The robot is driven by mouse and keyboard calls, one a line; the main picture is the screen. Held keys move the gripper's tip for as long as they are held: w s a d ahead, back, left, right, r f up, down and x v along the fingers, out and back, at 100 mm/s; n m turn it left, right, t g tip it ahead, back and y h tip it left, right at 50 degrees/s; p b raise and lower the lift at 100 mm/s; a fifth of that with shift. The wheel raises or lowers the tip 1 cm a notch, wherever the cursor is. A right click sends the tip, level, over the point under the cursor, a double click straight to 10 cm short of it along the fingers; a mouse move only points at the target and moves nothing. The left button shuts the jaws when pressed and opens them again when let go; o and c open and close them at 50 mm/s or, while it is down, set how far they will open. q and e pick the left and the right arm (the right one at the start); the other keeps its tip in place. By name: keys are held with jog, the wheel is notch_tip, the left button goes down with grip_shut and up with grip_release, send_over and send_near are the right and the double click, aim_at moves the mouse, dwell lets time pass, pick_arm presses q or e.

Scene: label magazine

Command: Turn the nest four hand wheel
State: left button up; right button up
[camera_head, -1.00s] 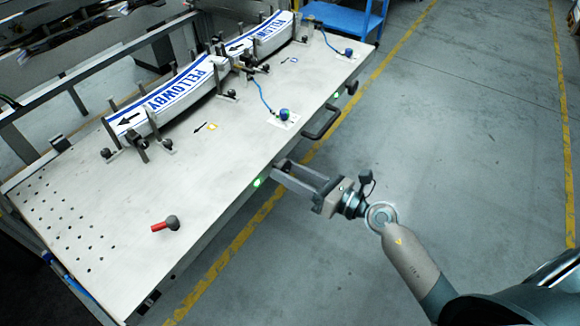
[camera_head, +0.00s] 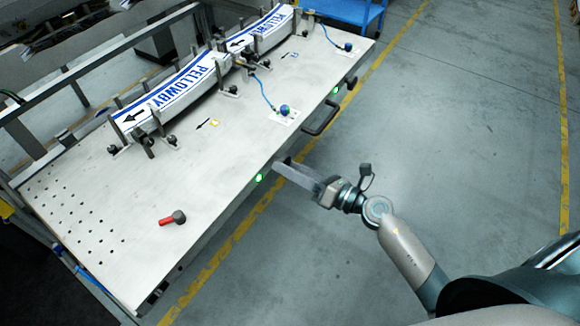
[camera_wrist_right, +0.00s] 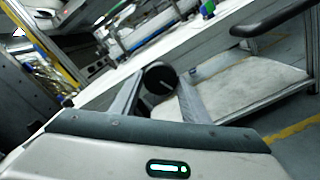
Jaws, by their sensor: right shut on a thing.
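My right gripper (camera_head: 288,168) is at the front edge of the bench, between the green light and the black pull handle. In the right wrist view its two fingers (camera_wrist_right: 160,88) are on either side of a dark round hand wheel (camera_wrist_right: 159,76) and shut on it. In the head view the fingers hide that wheel. I cannot read a nest number on it. My left gripper is not in view.
The bench top (camera_head: 120,225) holds curved PELLOWBY label stacks (camera_head: 175,97) between posts, a red-handled tool (camera_head: 174,217) and a blue-corded knob (camera_head: 284,110). A black pull handle (camera_head: 321,119) and another dark knob (camera_head: 351,85) stick out from the front edge. The floor at right is clear.

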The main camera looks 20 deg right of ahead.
jog(key=o, duration=1.1)
jog(key=shift+c, duration=0.2)
jog(key=shift+s+d, duration=0.1)
pick_arm(q)
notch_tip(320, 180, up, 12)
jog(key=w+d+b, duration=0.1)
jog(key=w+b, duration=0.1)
jog(key=b, duration=0.2)
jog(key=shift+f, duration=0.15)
pick_arm(e)
jog(key=v, duration=1.7)
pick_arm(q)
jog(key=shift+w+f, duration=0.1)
pick_arm(e)
jog(key=shift+d+f, duration=0.1)
